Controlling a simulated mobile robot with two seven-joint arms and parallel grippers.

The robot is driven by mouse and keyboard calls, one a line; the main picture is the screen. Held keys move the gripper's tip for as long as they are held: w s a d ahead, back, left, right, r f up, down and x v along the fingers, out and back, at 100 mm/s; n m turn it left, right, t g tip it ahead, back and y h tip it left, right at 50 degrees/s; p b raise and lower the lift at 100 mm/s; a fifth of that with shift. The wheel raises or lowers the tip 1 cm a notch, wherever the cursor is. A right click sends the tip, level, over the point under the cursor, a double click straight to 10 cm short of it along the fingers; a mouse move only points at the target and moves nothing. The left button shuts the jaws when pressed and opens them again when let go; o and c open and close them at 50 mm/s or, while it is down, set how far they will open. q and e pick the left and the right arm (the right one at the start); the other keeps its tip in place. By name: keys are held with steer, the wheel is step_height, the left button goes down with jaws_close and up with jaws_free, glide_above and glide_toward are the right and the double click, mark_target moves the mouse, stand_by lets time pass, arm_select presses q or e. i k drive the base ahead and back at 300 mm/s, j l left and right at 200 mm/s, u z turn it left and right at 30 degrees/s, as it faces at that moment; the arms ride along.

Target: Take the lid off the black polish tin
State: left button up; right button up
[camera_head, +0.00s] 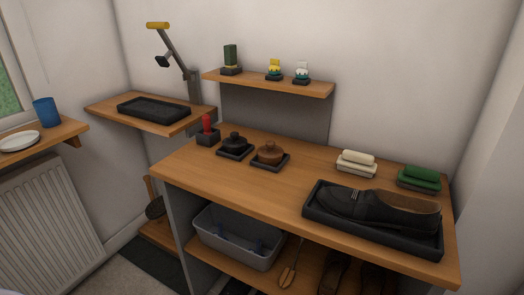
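The black polish tin (235,148) sits in a small dark tray on the left part of the wooden bench top. A dark, knobbed lid (235,138) is on top of it. A similar brown tin (270,153) stands in its own tray just to the right. Neither of my grippers shows in the head view.
A red-handled item in a dark holder (207,131) stands left of the black tin. A shoe lies in a black tray (316,208) at the right. Two brushes, one cream (356,163) and one green (419,178), sit behind it. A shelf (290,86) overhangs the back. The bench's front middle is clear.

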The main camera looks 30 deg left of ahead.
mark_target(234, 142)
steer(key=j+z, duration=0.2)
steer(key=j, duration=0.35)
steer(key=j+z, duration=0.2)
steer(key=j, duration=0.35)
steer(key=k+j+z, duration=0.25)
steer(key=j, duration=0.3)
steer(key=i, duration=0.1)
